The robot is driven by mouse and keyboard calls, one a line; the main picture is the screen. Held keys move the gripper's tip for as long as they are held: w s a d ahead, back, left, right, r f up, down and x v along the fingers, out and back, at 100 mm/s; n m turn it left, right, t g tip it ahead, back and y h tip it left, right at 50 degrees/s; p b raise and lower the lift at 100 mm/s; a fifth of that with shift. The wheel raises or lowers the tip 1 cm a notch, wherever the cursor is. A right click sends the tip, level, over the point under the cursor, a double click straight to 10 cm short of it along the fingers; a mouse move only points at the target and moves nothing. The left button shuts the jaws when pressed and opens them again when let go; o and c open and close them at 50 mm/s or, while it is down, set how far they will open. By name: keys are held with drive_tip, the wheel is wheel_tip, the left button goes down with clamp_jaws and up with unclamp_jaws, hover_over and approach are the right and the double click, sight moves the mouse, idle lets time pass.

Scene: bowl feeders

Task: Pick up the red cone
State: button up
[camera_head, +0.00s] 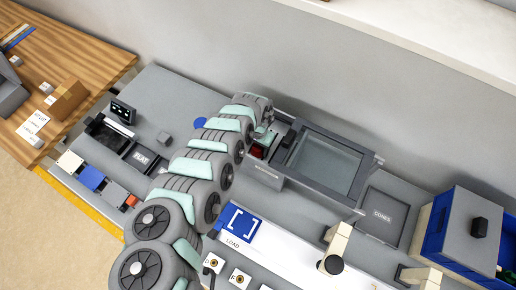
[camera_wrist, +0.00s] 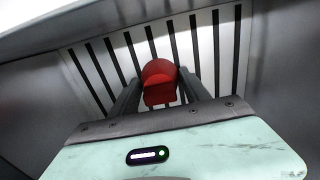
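The red cone (camera_wrist: 160,82) shows in the wrist view as a rounded red piece with a darker flat face toward the camera. It lies over a white surface with dark slots. My gripper (camera_wrist: 160,76) has one dark finger on each side of it. The fingers come very close to its sides, but I cannot tell whether they press on it. In the head view a small red patch (camera_head: 257,152) shows by the end of my arm, beside the grey feeder box. My arm hides much of that spot, and the fingers do not show clearly there.
The grey feeder box with a glass-like top (camera_head: 325,160) stands right of my gripper. A pad marked CONES (camera_head: 382,214) and a blue bin (camera_head: 440,222) lie farther right. A FLAT tray (camera_head: 140,157) is at left. Grey walls enclose the slotted surface in the wrist view.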

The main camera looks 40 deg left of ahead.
drive_tip(key=c, duration=0.8)
drive_tip(key=shift+c, duration=0.2)
drive_tip(key=shift+r, duration=0.15)
